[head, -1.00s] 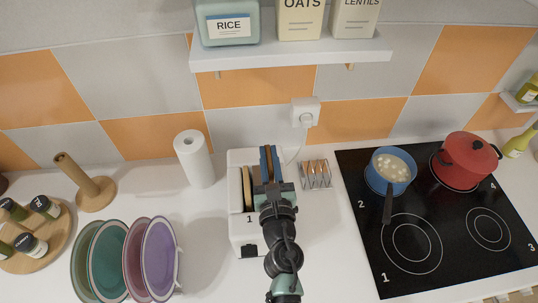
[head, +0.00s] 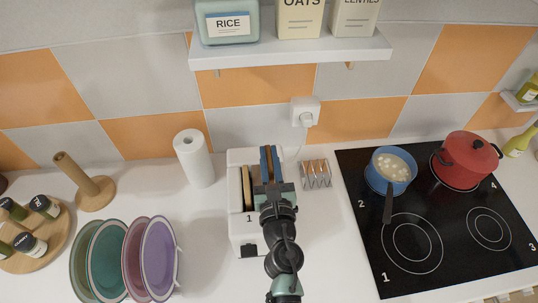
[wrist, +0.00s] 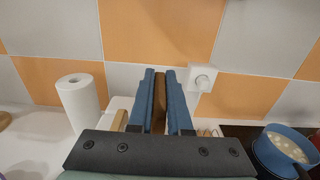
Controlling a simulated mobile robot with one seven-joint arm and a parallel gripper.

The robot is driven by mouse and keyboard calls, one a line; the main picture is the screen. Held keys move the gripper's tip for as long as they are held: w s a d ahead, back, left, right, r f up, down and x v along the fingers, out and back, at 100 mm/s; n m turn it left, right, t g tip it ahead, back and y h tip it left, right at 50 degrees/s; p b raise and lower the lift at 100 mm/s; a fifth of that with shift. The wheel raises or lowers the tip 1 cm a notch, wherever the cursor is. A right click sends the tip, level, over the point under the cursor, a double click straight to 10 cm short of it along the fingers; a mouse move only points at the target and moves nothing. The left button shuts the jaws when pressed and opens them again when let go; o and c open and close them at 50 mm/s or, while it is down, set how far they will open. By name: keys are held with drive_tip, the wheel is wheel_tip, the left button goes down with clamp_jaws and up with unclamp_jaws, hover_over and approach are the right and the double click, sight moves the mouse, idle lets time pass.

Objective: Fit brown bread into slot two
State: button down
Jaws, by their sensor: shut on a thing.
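A white toaster (head: 240,233) stands on the counter in the head view. A light slice of bread (head: 247,188) sits in its left slot, marked 1. My gripper (head: 269,165) is above the right side of the toaster. Its blue fingers are shut on the brown bread (wrist: 159,103), which stands upright between them in the wrist view. My gripper and arm hide the right slot, so I cannot tell how far the bread's lower edge is into it.
A wire rack (head: 316,174) stands close to the toaster's right. A paper roll (head: 194,158) is at its left, with plates (head: 159,258) in front. A blue pot (head: 391,170) and red pot (head: 465,160) sit on the black hob. A shelf (head: 290,52) hangs above.

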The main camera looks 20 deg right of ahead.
drive_tip(key=shift+f+b, duration=3.6)
drive_tip(key=shift+b, duration=0.05)
drive_tip(key=c, duration=0.8)
unclamp_jaws()
drive_tip(key=shift+o, duration=0.2)
drive_tip(key=b+v, duration=0.2)
drive_tip(key=v, duration=0.9)
drive_tip(key=shift+s+a+b, duration=0.1)
drive_tip(key=shift+s+b, duration=0.25)
drive_tip(key=shift+s, duration=0.05)
drive_tip(key=shift+s+a+r, duration=0.1)
drive_tip(key=shift+s+a, duration=0.05)
drive_tip(key=shift+s, duration=0.4)
